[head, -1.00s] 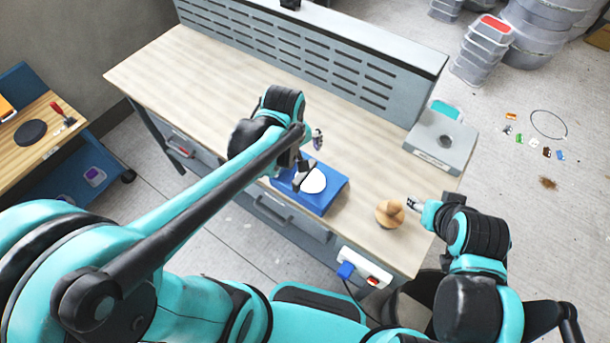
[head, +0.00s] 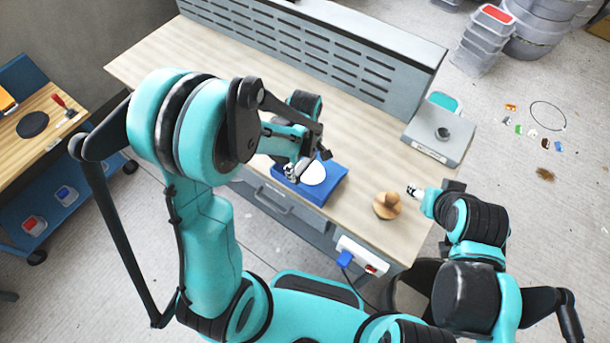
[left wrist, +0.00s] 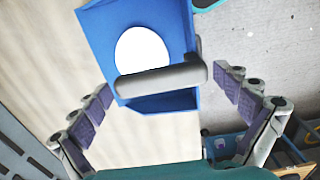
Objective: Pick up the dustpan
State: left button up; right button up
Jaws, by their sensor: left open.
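The blue dustpan (head: 326,192) lies on the wooden bench top near its front edge, with a white round patch (head: 313,173) on it. In the left wrist view the dustpan (left wrist: 101,40) fills the upper middle, and a grey cylindrical bar (left wrist: 160,82) crosses its near end. My left gripper (head: 308,163) is over the dustpan's far left part. In the left wrist view its fingers (left wrist: 165,88) are spread wide, one beyond each end of the bar; contact cannot be told. My right gripper (head: 416,191) is beside a wooden knobbed piece, its fingers too small to read.
The wooden knobbed piece (head: 387,207) stands right of the dustpan. A grey box (head: 440,137) sits at the bench's right end, and a slotted grey panel (head: 310,52) runs along the back. The bench's left part is clear. A socket box (head: 360,256) hangs at the front edge.

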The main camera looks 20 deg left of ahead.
pick_arm(q)
jog(key=shift+f, duration=0.3)
jog(key=c, duration=1.5)
jog(key=shift+o, duration=0.2)
jog(key=shift+r, duration=0.2)
